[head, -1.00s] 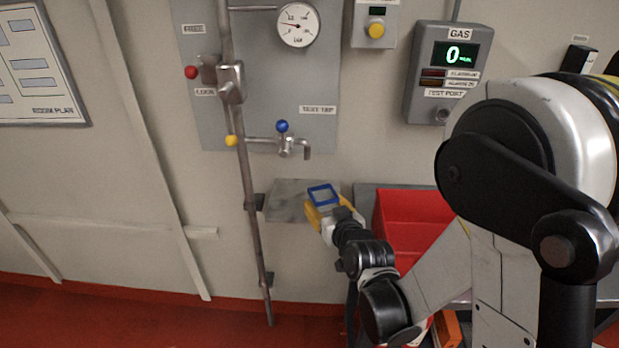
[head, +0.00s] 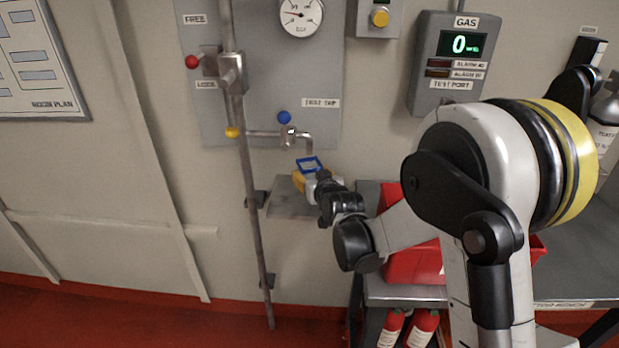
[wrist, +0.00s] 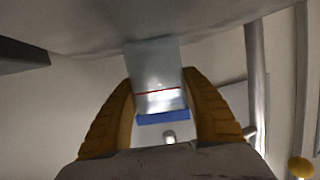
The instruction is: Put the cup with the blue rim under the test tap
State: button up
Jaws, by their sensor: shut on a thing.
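The clear, square-looking cup with the blue rim (head: 309,164) is held up in my gripper (head: 303,181), close below the spout of the test tap (head: 309,142). In the wrist view the yellow fingers of my gripper (wrist: 159,88) are shut on the two sides of the cup (wrist: 157,68). A red line runs across the cup, and its blue rim (wrist: 162,118) faces the bottom of that picture. A small grey end, perhaps the spout, shows beyond the rim. I cannot tell exactly whether the spout is over the cup's opening. The tap has a blue knob (head: 284,117).
A grey shelf (head: 287,206) is below the cup. A vertical pipe (head: 247,170) runs left of it. A lever with a red knob (head: 192,62) and a gauge (head: 301,14) are above. A red bin (head: 415,262) stands on a bench at right.

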jog(key=o, duration=1)
jog(key=shift+f, duration=0.1)
jog(key=p+v, duration=0.3)
jog(key=v, duration=0.9)
jog(key=shift+r+p, duration=0.2)
jog(key=shift+p, duration=0.15)
jog(key=s+d+r+m+g+h, duration=0.25)
jog(key=s+d+r, duration=0.35)
jog(key=s+d, duration=0.45)
jog(key=s+d+g, duration=0.1)
jog(key=s+d, duration=0.1)
jog(key=s, duration=0.4)
jog(key=s+d+g+h, duration=0.1)
jog(key=s+d+g, duration=0.1)
jog(key=s, duration=0.3)
jog(key=s+d+f+m+g+h, duration=0.1)
jog(key=s+d, duration=0.2)
jog(key=s, duration=0.3)
jog(key=shift+s+d+f, duration=0.1)
jog(key=shift+s+d, duration=0.05)
jog(key=shift+s, duration=0.2)
